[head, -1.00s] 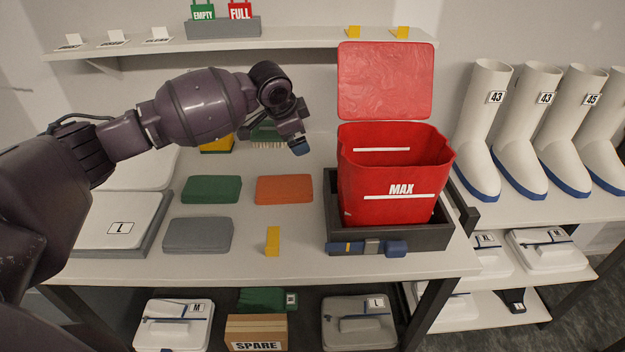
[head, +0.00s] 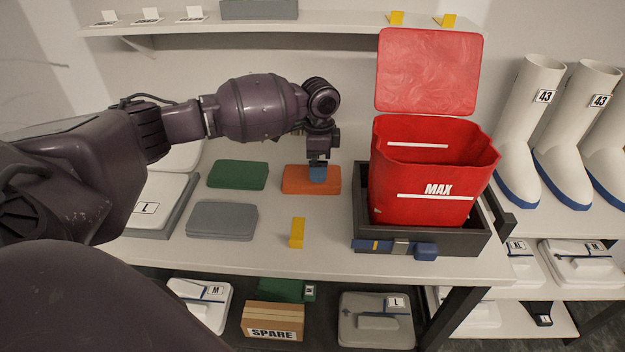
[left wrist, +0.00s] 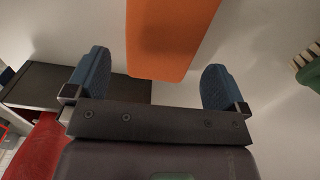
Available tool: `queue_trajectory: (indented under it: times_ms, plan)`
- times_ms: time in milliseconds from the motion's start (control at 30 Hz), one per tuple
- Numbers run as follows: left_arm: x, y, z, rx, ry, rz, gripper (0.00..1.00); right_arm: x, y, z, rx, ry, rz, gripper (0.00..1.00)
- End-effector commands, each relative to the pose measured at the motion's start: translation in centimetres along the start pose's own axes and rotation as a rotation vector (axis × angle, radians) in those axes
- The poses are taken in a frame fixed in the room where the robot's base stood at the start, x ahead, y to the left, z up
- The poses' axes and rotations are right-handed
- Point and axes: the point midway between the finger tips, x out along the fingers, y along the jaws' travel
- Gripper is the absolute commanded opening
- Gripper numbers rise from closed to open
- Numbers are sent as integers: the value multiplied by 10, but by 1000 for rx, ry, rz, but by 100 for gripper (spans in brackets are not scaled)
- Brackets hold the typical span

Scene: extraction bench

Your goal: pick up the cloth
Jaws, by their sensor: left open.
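A flat orange cloth-like pad (head: 298,180) lies on the bench, left of the red bin. My left gripper (head: 318,174) points down over its right part and hides some of it. In the left wrist view the orange pad (left wrist: 172,38) shows beyond and between the two blue fingertips of the open left gripper (left wrist: 157,72). Nothing is held, and I cannot tell whether the fingers touch the pad. A similar green pad (head: 237,174) and a grey one (head: 222,220) lie to the left. My right gripper is out of view.
A red bin (head: 425,210) marked MAX, lid up, stands in a dark tray (head: 483,243) close right of the gripper. A small yellow block (head: 297,233) stands in front. A shelf (head: 330,25) runs above; white boots (head: 560,140) stand at right.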

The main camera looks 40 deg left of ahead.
Motion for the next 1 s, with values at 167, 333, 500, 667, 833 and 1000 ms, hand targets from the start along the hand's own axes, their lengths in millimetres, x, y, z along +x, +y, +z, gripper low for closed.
queue_trajectory:
  times_ms: [167, 333, 500, 667, 833, 1000]
  plan:
    - [15, -1, -3, 0, 0, 1, 100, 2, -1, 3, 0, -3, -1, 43]
    - [39, -2, -5, 0, -1, 3, 100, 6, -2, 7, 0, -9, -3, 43]
    - [52, -2, -5, 0, 0, 0, 100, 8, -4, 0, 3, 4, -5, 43]
    - [50, -2, -6, 0, 1, -1, 100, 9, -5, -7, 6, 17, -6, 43]
    - [50, -2, -6, 0, 1, -1, 80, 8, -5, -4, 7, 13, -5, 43]
    - [50, -2, -6, 0, 1, -1, 66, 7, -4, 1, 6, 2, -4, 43]
